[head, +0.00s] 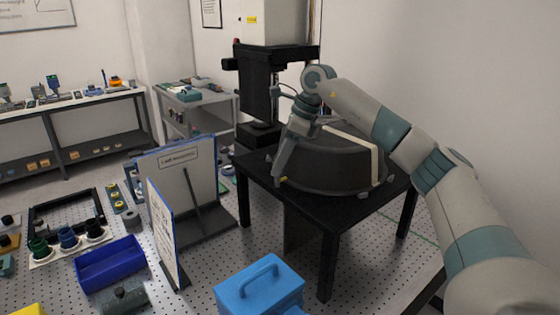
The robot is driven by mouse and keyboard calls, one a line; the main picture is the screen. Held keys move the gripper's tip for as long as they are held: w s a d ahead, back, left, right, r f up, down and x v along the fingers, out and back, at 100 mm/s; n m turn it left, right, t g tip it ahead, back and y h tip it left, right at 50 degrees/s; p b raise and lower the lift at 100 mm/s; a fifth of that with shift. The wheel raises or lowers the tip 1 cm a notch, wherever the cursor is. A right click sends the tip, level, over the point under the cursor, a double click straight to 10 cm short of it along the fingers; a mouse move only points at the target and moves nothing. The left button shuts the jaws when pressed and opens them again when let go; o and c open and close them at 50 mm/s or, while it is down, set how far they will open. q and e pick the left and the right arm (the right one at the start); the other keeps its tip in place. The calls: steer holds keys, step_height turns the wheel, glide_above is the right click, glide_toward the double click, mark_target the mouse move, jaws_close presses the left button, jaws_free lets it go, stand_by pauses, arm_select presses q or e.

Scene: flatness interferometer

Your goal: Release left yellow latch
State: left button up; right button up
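A dark grey rounded case (330,165) with a pale strap (352,140) over its top sits on a black table (315,205). A tiny yellow spot, which looks like the left yellow latch (284,180), shows low at the case's left front side. My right gripper (279,177) points down in front of the case's left side, with its tip at or very near this yellow spot. I cannot tell whether it touches it, and the fingers are too small to show whether they are open or shut. My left gripper is not in view.
A tall instrument on a black stand (258,85) rises behind the case. White panels (178,190) stand left of the black table. A blue handled box (260,288) is in front, and a dark blue bin (110,263) lies left. Shelves line the back wall.

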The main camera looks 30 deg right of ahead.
jaws_close()
steer(key=shift+m+b, duration=0.3)
steer(key=m+t+h+b, duration=0.1)
steer(key=m+b, duration=0.1)
steer(key=m, duration=0.1)
steer(key=shift+a+f+m+b, duration=0.1)
steer(key=shift+a+m+b, duration=0.05)
steer(key=shift+m+b, duration=0.25)
steer(key=m+h+b, duration=0.1)
steer(key=m, duration=0.2)
steer(key=m+h+b, duration=0.1)
steer(key=m+b, duration=0.1)
steer(key=m, duration=0.1)
steer(key=shift+s+a+t+h, duration=0.1)
steer(key=shift+a+t+h, duration=0.1)
steer(key=shift+t+h, duration=0.2)
steer(key=m, duration=0.2)
steer(key=m+h+b, duration=0.1)
steer(key=m, duration=0.1)
steer(key=shift+a+r, duration=0.15)
steer(key=shift+r, duration=0.05)
steer(key=shift+r+m+g+h, duration=0.1)
steer(key=shift+m+g+h, duration=0.4)
steer(key=shift+m, duration=0.6)
steer(key=shift+m+h, duration=0.3)
steer(key=shift+m, duration=0.3)
